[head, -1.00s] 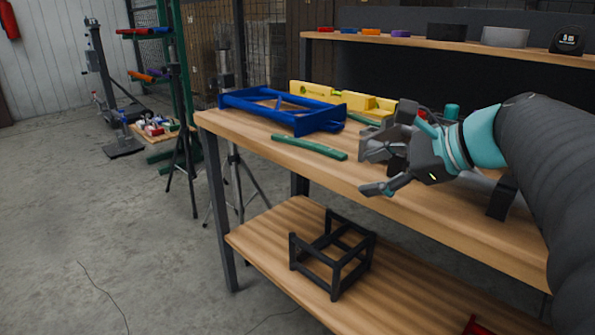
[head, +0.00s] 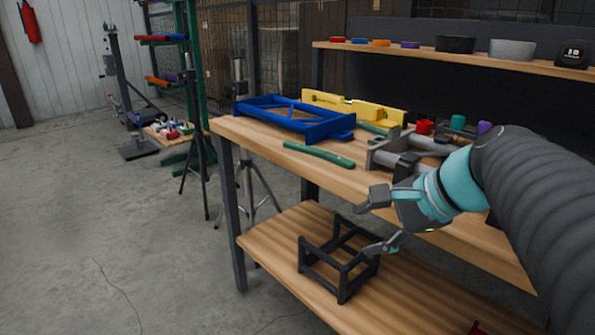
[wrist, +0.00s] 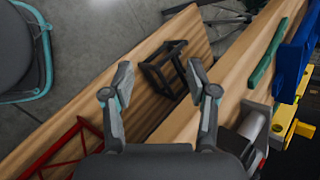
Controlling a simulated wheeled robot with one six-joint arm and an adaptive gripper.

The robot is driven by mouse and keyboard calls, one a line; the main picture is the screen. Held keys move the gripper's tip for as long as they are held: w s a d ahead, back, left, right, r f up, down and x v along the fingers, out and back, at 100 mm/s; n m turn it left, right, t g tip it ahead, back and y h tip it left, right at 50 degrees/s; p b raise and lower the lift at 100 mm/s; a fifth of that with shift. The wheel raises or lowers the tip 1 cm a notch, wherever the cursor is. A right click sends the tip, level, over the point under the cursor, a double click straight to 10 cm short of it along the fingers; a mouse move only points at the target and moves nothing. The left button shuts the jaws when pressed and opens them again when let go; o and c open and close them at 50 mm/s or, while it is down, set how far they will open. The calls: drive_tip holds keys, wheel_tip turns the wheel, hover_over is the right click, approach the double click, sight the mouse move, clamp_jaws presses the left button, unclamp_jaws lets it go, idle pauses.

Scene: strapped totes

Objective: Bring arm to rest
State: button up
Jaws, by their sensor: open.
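My gripper (head: 372,225) is open and empty in the head view, in front of the workbench's front edge and above its lower shelf. My arm comes in from the right. In the wrist view my gripper's two fingers (wrist: 157,85) stand wide apart, with the lower shelf and a black cube frame (wrist: 166,70) beyond them. In the head view the black cube frame (head: 341,262) stands on the lower shelf, and one fingertip overlaps its right side in the picture.
The workbench top (head: 240,127) carries a blue frame (head: 292,118), a yellow level (head: 352,106), a green bar (head: 319,154) and a grey vise-like device (head: 392,153). A red frame (wrist: 72,150) lies on the lower shelf. Open floor (head: 110,230) lies to the left.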

drive_tip(key=s+d+f+n+g+h, duration=0.1)
drive_tip(key=s+d+f+n+h, duration=0.35)
drive_tip(key=f+n, duration=0.4)
drive_tip(key=s+a+f+n+h, duration=0.1)
drive_tip(key=s+a+f+n, duration=0.2)
drive_tip(key=s+a+n, duration=0.1)
drive_tip(key=shift+s+a+n, duration=0.3)
drive_tip(key=shift+s+n, duration=0.25)
drive_tip(key=shift+n, duration=0.7)
